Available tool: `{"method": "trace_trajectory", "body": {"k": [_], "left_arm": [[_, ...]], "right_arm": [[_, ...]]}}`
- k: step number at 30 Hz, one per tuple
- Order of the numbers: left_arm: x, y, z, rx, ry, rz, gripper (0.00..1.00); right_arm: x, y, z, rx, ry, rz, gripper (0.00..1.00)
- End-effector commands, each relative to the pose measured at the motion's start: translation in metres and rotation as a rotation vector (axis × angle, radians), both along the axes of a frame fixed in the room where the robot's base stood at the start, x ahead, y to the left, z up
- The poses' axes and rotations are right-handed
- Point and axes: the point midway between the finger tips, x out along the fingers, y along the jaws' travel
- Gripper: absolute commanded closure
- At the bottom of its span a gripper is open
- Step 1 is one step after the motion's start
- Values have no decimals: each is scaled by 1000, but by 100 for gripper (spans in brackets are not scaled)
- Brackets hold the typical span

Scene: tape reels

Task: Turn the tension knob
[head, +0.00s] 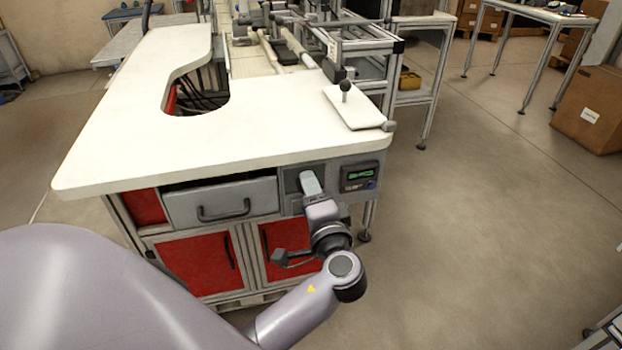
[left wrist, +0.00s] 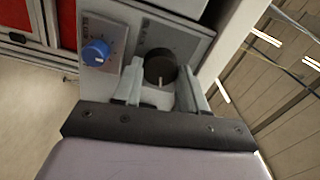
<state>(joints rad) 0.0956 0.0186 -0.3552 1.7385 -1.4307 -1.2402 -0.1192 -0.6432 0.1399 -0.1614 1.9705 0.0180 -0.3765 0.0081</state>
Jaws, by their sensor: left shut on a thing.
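A round black knob (left wrist: 160,66) with a pale pointer mark sits on the grey control panel, seen in the left wrist view. My left gripper (left wrist: 161,80) has one finger on each side of this knob and is shut on it. In the head view the left gripper (head: 310,184) reaches the front panel below the tabletop and hides the black knob. A blue knob (left wrist: 96,52) with a scale around it is beside the black one, outside the fingers. The panel lettering is too small to read. My right gripper is in neither view.
The white tabletop (head: 210,140) overhangs just above the panel. A drawer with a handle (head: 223,210) and red cabinet doors (head: 200,263) are left of the gripper. The floor at right is open, with a cardboard box (head: 590,112) beyond.

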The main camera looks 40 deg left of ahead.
Motion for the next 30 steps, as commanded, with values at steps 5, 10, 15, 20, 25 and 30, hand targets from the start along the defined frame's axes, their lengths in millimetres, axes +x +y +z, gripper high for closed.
{"method": "trace_trajectory", "body": {"k": [5, 10, 15, 20, 25, 30], "left_arm": [[-1, 0, 2, 104, 130, 1, 89], [-1, 0, 1, 192, 231, 1, 89], [-1, 0, 0, 257, 309, 0, 89], [-1, 0, -1, 300, 356, 0, 89], [-1, 0, -2, 324, 384, 0, 89], [-1, 0, -3, 331, 393, 0, 89]], "right_arm": [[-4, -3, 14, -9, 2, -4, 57], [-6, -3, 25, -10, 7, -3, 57], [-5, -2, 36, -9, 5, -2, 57], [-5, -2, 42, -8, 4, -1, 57], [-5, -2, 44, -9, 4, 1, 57], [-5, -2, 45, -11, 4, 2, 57]]}}
